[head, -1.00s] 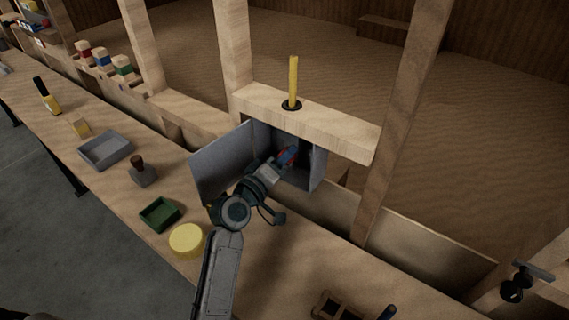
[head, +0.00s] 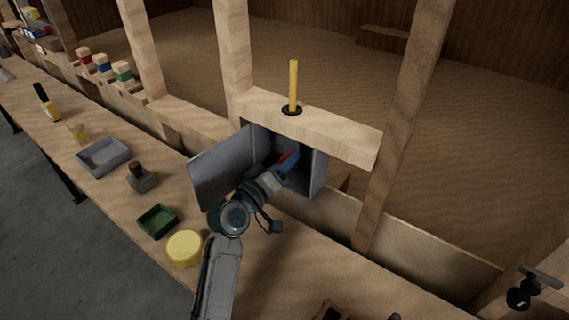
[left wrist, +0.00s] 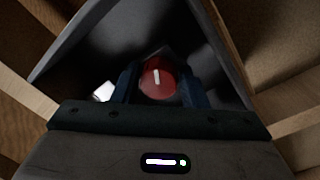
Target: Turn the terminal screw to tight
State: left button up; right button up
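A grey open-fronted box (head: 318,172), its door (head: 222,165) swung out to the left, hangs under a wooden beam. In the left wrist view a round red screw head (left wrist: 150,88) with a short white mark shows inside the box. The mark stands nearly upright, leaning slightly. My left gripper (left wrist: 158,80) reaches into the box, its two blue fingers either side of the red head. The fingers stand apart; whether they touch the head is not clear. In the head view my left gripper (head: 288,160) hides most of the box inside. My right gripper is not in view.
The beam (head: 335,128) with a yellow rod (head: 293,85) is above the box. On the bench stand a yellow round lid (head: 185,248), a green tray (head: 157,221), a wooden-handled stamp (head: 140,178) and a grey tray (head: 103,156). A wooden post (head: 395,130) rises to the right.

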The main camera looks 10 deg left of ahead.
pick_arm(q)
jog(key=shift+o, duration=1.2)
jog(key=shift+s+a, duration=0.1)
jog(key=shift+s, duration=0.05)
jog(key=b+v, duration=0.1)
jog(key=v, duration=0.9)
jog(key=shift+s, duration=0.25)
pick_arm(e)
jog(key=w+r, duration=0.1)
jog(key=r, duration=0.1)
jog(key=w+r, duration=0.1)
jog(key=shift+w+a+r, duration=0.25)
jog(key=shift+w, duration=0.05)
pick_arm(q)
jog(key=shift+f, duration=0.1)
